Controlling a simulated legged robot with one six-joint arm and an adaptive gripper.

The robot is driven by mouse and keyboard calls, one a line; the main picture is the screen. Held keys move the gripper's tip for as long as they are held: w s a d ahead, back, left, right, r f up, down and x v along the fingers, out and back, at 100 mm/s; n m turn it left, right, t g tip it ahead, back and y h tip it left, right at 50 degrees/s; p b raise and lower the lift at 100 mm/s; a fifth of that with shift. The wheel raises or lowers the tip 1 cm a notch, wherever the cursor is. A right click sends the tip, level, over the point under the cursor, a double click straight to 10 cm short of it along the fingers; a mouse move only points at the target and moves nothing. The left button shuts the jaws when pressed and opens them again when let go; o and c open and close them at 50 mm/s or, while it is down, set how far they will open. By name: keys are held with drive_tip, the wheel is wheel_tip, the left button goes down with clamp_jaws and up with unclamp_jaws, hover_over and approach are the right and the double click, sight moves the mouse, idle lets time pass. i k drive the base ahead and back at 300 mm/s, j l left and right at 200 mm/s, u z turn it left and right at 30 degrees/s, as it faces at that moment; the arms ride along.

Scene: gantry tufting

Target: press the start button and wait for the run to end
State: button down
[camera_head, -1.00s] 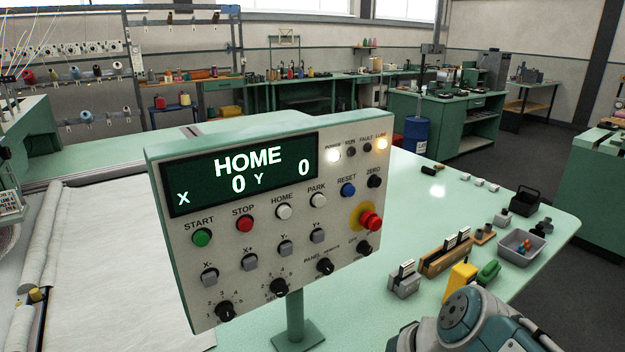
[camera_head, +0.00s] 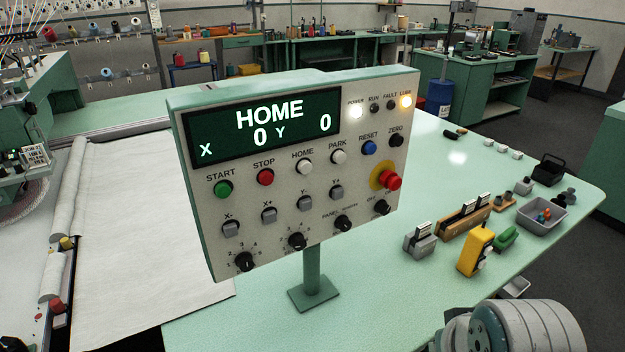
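The control panel (camera_head: 290,210) stands on a green post over the table. Its dark display (camera_head: 262,127) reads HOME, X 0, Y 0. The green START button (camera_head: 223,189) is at the panel's left, beside the red STOP button (camera_head: 265,177). The RUN lamp (camera_head: 374,108) and FAULT lamp (camera_head: 391,105) look dark. My arm shows at the bottom right, apart from the panel. My gripper's fingers are not in view.
A red emergency stop (camera_head: 390,180) sits on the panel's right. White fabric (camera_head: 135,220) lies to the left. Several small tools, a yellow block (camera_head: 476,252) and a grey tray (camera_head: 541,222) sit on the green table (camera_head: 380,290) at the right. The table's front is clear.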

sight(223, 190)
drive_tip(key=j+u, duration=0.1)
drive_tip(key=u, duration=0.65)
drive_tip(key=j+u, duration=0.15)
drive_tip(key=u, duration=0.25)
drive_tip(key=i+l, duration=0.05)
